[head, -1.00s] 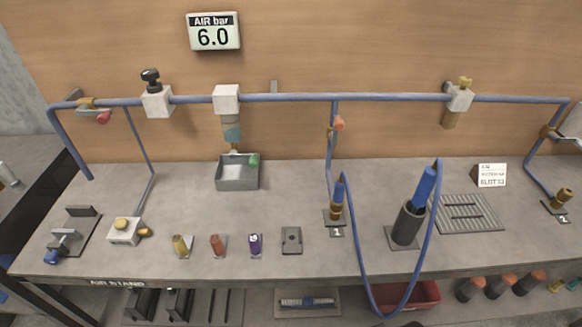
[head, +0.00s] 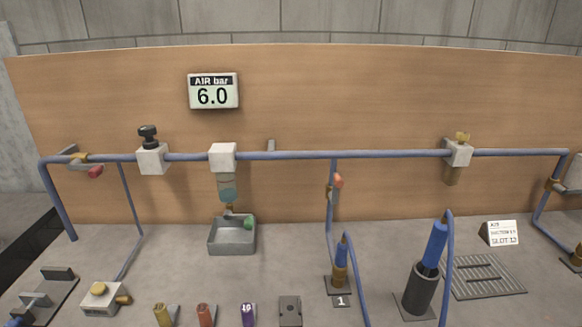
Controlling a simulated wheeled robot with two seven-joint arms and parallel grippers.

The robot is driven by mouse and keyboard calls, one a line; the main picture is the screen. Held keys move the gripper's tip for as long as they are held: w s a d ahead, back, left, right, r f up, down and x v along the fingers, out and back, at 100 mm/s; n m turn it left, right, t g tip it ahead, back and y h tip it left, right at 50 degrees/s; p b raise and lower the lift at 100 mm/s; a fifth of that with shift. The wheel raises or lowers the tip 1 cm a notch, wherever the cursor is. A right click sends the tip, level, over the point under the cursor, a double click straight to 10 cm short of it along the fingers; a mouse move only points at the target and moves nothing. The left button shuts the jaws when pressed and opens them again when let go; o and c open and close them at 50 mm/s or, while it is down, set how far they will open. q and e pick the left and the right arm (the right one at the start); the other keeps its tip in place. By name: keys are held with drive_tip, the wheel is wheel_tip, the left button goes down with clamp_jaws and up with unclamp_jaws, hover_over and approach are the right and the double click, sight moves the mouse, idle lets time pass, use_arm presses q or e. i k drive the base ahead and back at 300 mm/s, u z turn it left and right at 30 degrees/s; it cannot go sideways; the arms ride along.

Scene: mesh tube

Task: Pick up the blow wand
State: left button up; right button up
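The blow wand (head: 435,243) has a blue grip and stands slightly tilted in a dark cylindrical holder (head: 420,290) on the right part of the bench. A blue hose (head: 449,262) arches from its top and drops out of the bottom of the picture. Another stretch of blue hose rises beside the blue-and-brass coupling (head: 341,262) at the plate marked 1. The lower part of the wand is hidden inside the holder. Neither of my grippers is in view.
A blue air pipe (head: 300,155) runs along the wooden back panel (head: 320,100), under a gauge reading 6.0 (head: 213,91). A slotted grey rack (head: 485,276) lies right of the holder. A grey tray (head: 232,243) sits left of centre. Several small fittings line the front.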

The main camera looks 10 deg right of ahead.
sight(438, 238)
drive_tip(key=z, duration=0.65)
drive_tip(key=k, duration=0.1)
drive_tip(key=z, duration=0.65)
